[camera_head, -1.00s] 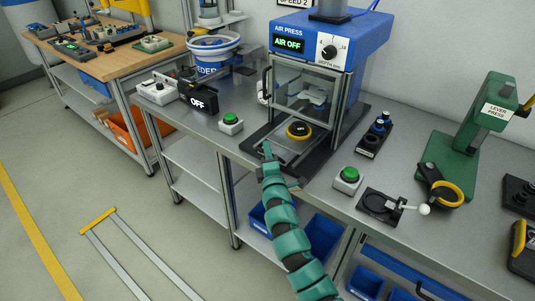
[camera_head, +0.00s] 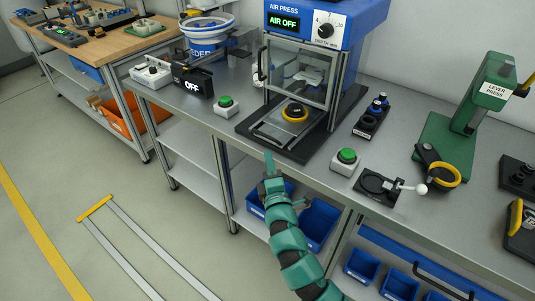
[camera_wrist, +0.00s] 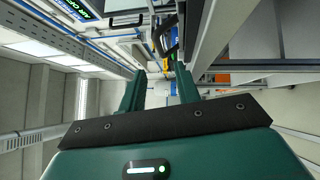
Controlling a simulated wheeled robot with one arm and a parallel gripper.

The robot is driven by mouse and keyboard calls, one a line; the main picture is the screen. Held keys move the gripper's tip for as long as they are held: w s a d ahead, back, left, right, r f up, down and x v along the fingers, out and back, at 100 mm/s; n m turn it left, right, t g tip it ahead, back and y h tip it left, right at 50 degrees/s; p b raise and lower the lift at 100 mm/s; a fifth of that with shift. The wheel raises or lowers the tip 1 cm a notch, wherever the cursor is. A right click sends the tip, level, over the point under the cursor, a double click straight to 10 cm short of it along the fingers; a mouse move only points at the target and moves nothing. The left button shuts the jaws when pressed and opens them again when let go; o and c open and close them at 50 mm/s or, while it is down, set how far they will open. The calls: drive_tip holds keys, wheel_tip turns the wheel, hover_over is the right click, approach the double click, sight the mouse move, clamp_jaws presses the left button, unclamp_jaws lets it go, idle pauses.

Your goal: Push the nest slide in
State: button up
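The nest slide is a grey plate (camera_head: 272,134) on rails at the base of the blue air press (camera_head: 325,22). It extends out in front of the press frame. A yellow and black round part (camera_head: 294,112) sits on it, near the front of the press. My gripper (camera_head: 269,163) is in front of the bench edge, short of the slide and apart from it. In the wrist view, the two green fingers of my gripper (camera_wrist: 161,76) stand apart with nothing between them. The slide cannot be made out in the wrist view.
A clear guard (camera_head: 298,72) covers the press front. Green buttons stand left (camera_head: 226,105) and right (camera_head: 346,160) of the press base. Blue bins (camera_head: 318,222) sit below the bench.

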drive_tip(key=r+v, duration=0.1)
drive_tip(key=v, duration=0.5)
drive_tip(key=shift+f+b, duration=0.45)
drive_tip(key=shift+f, duration=0.05)
drive_tip(key=shift+d, duration=0.1)
